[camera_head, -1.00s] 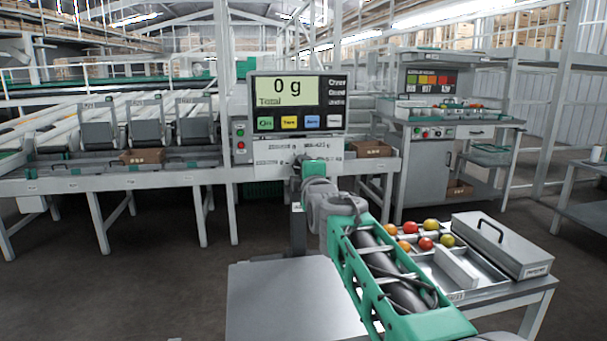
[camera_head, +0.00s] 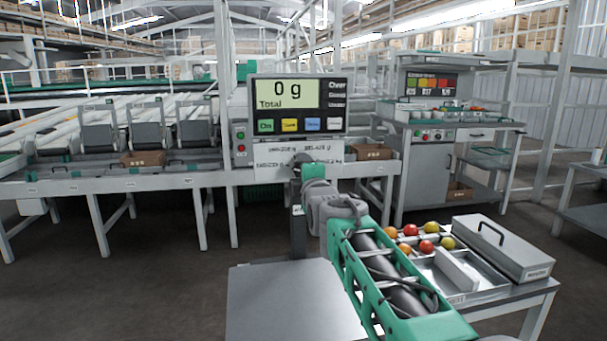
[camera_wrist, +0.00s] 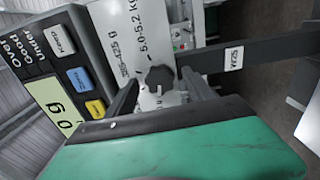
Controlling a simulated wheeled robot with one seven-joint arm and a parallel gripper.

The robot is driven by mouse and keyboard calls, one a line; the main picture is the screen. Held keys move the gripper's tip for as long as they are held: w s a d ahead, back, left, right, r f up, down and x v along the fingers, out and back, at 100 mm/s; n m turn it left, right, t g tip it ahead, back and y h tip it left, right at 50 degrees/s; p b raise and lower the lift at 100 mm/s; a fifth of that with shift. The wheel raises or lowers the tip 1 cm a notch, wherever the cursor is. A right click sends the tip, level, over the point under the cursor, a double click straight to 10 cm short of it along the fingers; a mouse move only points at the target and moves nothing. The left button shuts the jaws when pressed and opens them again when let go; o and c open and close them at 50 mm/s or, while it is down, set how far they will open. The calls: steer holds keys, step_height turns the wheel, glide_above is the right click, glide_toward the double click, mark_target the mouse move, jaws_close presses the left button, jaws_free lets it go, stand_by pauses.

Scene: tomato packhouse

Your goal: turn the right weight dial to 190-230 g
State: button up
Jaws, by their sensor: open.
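A dark, lobed weight dial (camera_wrist: 158,77) shows in the wrist view on a white label panel (camera_wrist: 140,30), with a small mark beside it. The print "385-425 g" and "5.0-5.2 kg" is legible around it. My gripper (camera_wrist: 160,76) is open, one dark finger on each side of the dial; I cannot tell whether either finger touches it. In the head view my gripper (camera_head: 302,164) is in front of the label panel (camera_head: 268,162) under the scale display (camera_head: 298,104), which reads "0 g Total". My wrist hides most of the dial there.
Below and right of my arm, a bench holds a tray (camera_head: 458,287) with several tomatoes and a grey lidded box (camera_head: 502,246). A bare grey tabletop (camera_head: 290,305) lies at the front. A dark bar (camera_wrist: 260,52) crosses beside the dial in the wrist view.

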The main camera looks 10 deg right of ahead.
steer(key=s, duration=0.7)
steer(key=shift+s+p, duration=0.4)
steer(key=shift+p, duration=0.05)
steer(key=s+m+g+p, duration=1.4)
steer(key=s+m+p, duration=0.4)
steer(key=s+p, duration=1.3)
steer(key=shift+s+a+r+g+p, duration=0.15)
steer(key=shift+s+a+g+p, duration=0.2)
steer(key=shift+p, duration=0.35)
